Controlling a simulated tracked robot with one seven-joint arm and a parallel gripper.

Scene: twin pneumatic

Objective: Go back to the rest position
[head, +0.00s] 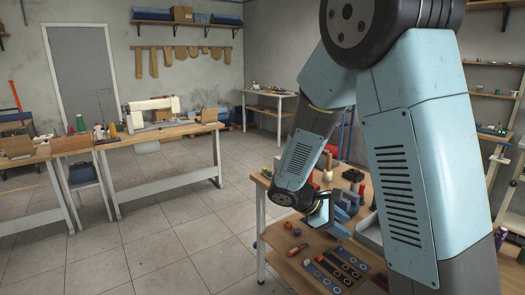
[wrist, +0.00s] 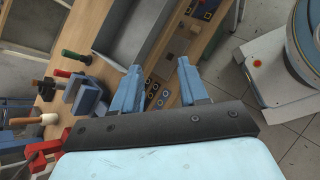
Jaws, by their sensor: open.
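My gripper (wrist: 160,78) points down over a wooden workbench in the wrist view. Its two light blue fingers are spread apart with nothing between them. In the head view the gripper (head: 338,218) is small and partly hidden by my own arm, above the workbench (head: 285,240) at the lower right. My arm is folded and covers much of the right side of that view.
In the wrist view, a grey tray (wrist: 122,42) lies beyond the left finger, and a blue vise-like block (wrist: 90,100) with a green-handled tool (wrist: 76,57) stands left. A sewing machine (head: 155,110) stands on a far table. The tiled floor (head: 170,240) left is clear.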

